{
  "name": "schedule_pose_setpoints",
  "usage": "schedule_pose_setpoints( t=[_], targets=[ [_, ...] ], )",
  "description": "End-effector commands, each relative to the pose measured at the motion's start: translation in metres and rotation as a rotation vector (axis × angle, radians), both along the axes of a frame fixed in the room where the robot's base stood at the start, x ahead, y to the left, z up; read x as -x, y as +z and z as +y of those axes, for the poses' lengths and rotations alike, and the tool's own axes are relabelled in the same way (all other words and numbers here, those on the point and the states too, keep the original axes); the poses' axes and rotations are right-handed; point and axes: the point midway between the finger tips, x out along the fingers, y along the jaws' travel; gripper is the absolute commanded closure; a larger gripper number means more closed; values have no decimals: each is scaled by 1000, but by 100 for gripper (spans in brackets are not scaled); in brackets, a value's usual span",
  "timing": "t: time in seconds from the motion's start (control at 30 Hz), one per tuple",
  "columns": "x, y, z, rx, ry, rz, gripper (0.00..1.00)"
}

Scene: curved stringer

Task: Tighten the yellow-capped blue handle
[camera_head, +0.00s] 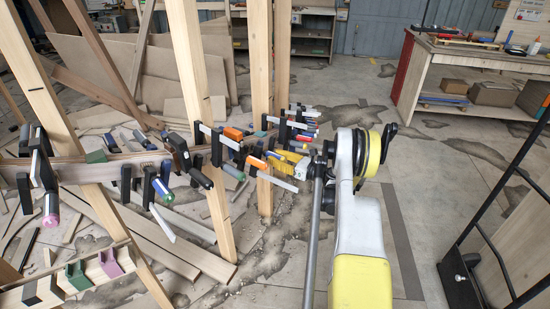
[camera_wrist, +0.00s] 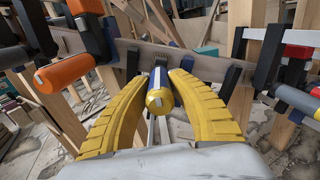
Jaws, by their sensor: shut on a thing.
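The yellow-capped blue handle (camera_wrist: 160,97) is in the middle of the wrist view, with its rounded yellow end toward the camera. My gripper (camera_wrist: 164,84) has its two ribbed yellow fingers on either side of the handle, shut on it. The handle belongs to a clamp on the curved wooden stringer (camera_wrist: 200,68). In the head view my gripper (camera_head: 281,149) reaches in from the right at the far part of the clamp row. The handle is mostly hidden there by the fingers and neighbouring clamps.
An orange handle (camera_wrist: 64,73) is close on the left in the wrist view. A grey-blue handle (camera_wrist: 297,98) is on the right. Several clamps crowd the stringer between wooden posts (camera_head: 205,130). A workbench (camera_head: 480,55) stands back right; the floor before it is open.

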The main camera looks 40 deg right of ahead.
Motion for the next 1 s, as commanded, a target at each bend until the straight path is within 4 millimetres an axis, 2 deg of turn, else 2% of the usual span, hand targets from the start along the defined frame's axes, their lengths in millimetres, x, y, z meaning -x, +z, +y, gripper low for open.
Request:
schedule_pose_setpoints(
  t=[0.1,0.13,0.2,0.57,0.67,1.0],
  targets=[
    [0,0,0,0,0,0,100],
    [0,0,0,0,0,0,68],
    [0,0,0,0,0,0,53],
    [5,0,-2,1,-1,0,53],
    [18,0,-7,1,-3,0,53],
    [88,0,-26,0,-3,0,53]
  ],
)
